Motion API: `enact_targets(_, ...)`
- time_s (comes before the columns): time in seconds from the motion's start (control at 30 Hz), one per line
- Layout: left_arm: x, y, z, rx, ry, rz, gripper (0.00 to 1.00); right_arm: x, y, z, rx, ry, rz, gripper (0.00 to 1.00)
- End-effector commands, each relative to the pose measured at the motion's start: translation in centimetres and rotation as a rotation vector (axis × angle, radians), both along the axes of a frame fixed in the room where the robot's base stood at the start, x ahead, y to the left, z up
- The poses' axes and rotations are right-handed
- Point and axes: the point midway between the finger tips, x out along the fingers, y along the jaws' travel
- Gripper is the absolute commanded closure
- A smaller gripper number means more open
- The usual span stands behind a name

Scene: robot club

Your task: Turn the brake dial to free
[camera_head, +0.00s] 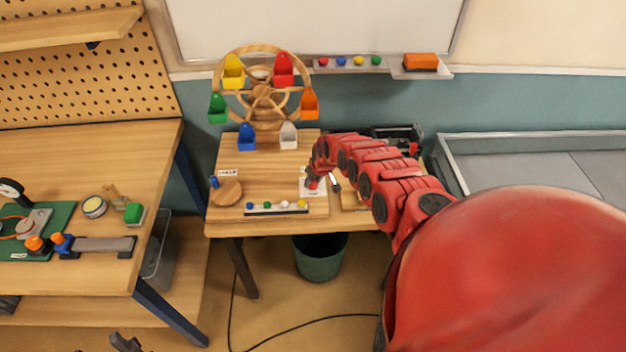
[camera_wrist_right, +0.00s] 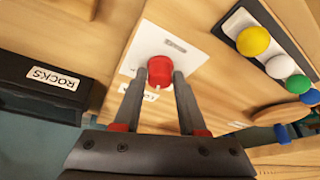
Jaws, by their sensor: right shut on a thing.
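The brake dial is a red knob (camera_wrist_right: 160,68) on a white plate (camera_wrist_right: 150,45), fixed to the wooden board of the small table. In the head view the plate (camera_head: 306,191) shows, with my right gripper (camera_head: 314,184) over it. In the wrist view the fingers of my right gripper (camera_wrist_right: 159,80) stand on either side of the knob, shut on it. A small pale mark shows on the knob's edge toward the gripper. Lettering on the plate is partly hidden by a finger. A dark grey shape at the bottom left of the head view may be my left gripper (camera_head: 124,343); its jaws are unclear.
A wooden Ferris wheel (camera_head: 263,92) with coloured buckets stands behind the dial. A rail of coloured balls (camera_head: 278,208) and a round wooden disc (camera_head: 228,191) are nearby. A black bin labelled ROCKS (camera_wrist_right: 45,88) is beside the board. A workbench (camera_head: 90,180) stands left.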

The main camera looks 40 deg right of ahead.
Motion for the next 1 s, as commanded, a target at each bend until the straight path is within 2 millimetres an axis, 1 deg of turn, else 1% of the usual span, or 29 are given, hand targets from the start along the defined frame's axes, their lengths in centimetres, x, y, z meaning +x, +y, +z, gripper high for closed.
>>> enact_targets(0.07, 0.0, 0.0, -0.7, 0.000, 0.000, 0.000, 0.50, 0.0, -0.1, -0.4, 0.003, -0.002, 0.059, 1.00)
enact_targets(0.2, 0.0, 0.0, -1.6, 0.000, 0.000, 0.000, 0.50, 0.0, -0.2, -0.4, 0.000, -0.003, 0.165, 1.00)
enact_targets(0.5, 0.0, 0.0, -3.1, 0.000, 0.000, 0.000, 0.50, 0.1, -0.2, -0.3, -0.002, -0.003, 0.314, 1.00)
enact_targets(0.73, 0.0, 0.0, -3.4, 0.000, 0.000, 0.000, 0.50, 0.0, -0.2, -0.2, -0.002, 0.000, 0.360, 1.00)
enact_targets(1.0, 0.0, 0.0, -3.5, 0.000, 0.000, 0.000, 0.50, -0.1, -0.2, -0.1, -0.002, 0.002, 0.365, 1.00)
